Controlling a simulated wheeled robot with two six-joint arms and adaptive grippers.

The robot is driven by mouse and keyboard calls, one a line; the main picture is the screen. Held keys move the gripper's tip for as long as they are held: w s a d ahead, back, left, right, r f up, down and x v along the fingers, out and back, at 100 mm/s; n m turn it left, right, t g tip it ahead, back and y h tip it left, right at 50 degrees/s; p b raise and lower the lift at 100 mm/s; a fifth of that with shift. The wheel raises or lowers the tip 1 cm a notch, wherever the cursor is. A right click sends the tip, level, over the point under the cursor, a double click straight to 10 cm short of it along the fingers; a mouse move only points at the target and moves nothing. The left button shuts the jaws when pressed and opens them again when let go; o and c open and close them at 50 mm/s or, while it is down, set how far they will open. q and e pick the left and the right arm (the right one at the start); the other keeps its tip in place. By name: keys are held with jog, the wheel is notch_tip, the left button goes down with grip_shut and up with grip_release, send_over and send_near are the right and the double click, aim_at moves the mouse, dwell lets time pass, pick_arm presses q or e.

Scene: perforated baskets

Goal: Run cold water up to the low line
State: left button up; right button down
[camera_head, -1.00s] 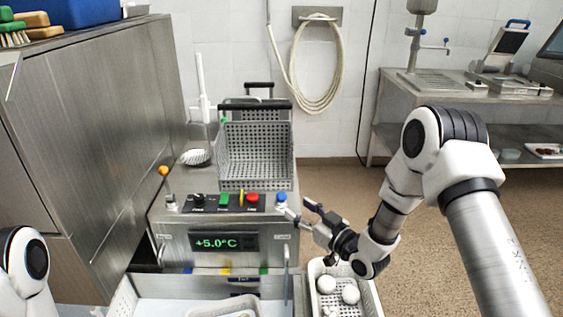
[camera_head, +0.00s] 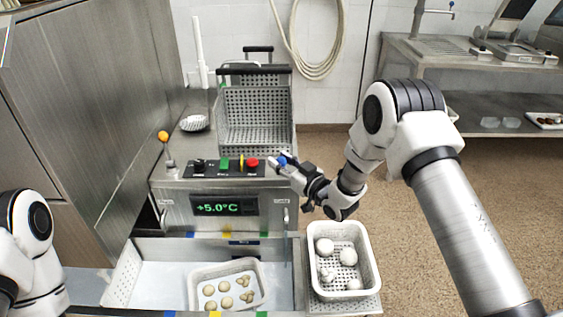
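A steel washing unit stands ahead, with a panel of coloured controls and a display (camera_head: 224,206) reading +5.0°C. A blue knob (camera_head: 282,160) sits at the panel's right end. My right gripper (camera_head: 279,165) is at this knob, its fingers close beside or around it. I cannot tell whether they are closed on it. The basin (camera_head: 160,271) in front looks pale inside; I cannot make out a water level or the low line.
A tray of mushrooms (camera_head: 254,263) sits inside the basin. A white perforated basket (camera_head: 369,255) with several pale round items stands to its right. An orange-topped lever (camera_head: 163,137) is left of the panel. An empty perforated basket (camera_head: 255,118) stands behind it.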

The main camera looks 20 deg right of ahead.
jog(key=r+p, duration=0.1)
jog(key=w+m+g+p, duration=0.1)
jog(key=p, duration=0.1)
jog(key=w+r+m+g+p, duration=0.1)
jog(key=shift+d+r+h+p, duration=0.25)
jog(key=shift+r+h+p, duration=0.05)
jog(key=shift+h, duration=0.1)
jog(key=shift+w+d+f+g+b, duration=0.1)
jog(key=shift+w+f+g+b, duration=0.05)
jog(key=shift+w+g+b, duration=0.15)
jog(key=c, duration=1.2)
grip_release()
jog(key=shift+r, duration=0.2)
jog(key=o, duration=0.3)
jog(key=shift+w, duration=0.15)
jog(key=shift+o, duration=0.2)
jog(key=shift+f, duration=0.15)
jog(key=v, duration=1.2)
